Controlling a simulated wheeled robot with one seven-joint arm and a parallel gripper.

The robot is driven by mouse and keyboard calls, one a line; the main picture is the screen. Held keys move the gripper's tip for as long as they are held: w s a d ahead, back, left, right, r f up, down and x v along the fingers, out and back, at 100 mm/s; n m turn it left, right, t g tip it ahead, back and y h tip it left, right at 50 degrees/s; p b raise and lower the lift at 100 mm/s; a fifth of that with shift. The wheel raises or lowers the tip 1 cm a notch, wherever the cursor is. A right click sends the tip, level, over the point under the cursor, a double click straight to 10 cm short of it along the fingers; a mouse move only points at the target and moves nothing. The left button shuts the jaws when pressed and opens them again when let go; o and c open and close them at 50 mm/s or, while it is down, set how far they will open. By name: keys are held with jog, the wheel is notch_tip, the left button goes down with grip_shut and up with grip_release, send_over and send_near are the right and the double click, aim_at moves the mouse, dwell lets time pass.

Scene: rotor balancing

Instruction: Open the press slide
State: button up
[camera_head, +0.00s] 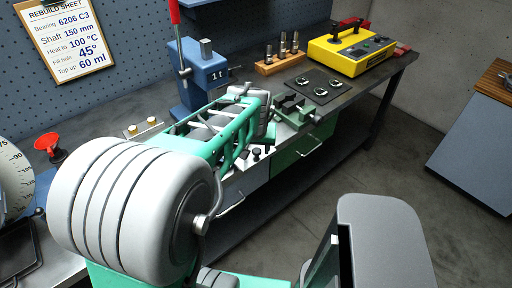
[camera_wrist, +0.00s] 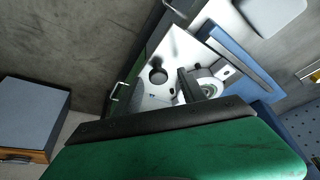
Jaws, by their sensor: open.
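The blue press (camera_head: 204,72), marked 1 t, stands on the bench with its red-handled lever (camera_head: 175,14) raised. I cannot clearly make out its slide; my arm covers the area in front of its base. My gripper shows in the wrist view as a dark jaw (camera_wrist: 188,88) above a black bar and a broad green body. It is open, with nothing seen held. Beyond it are a pale plate (camera_wrist: 180,48) with a dark round hole, and a round ring-like part (camera_wrist: 209,88). I cannot tell whether the jaw touches them.
A green vise (camera_head: 304,114) sits near the bench's front edge. A black mat (camera_head: 318,92), a wooden tool block (camera_head: 270,66) and a yellow case (camera_head: 350,50) stand to the right. A red funnel (camera_head: 47,142) is at the left.

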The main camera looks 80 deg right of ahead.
jog(key=v, duration=0.7)
jog(key=shift+r, duration=0.2)
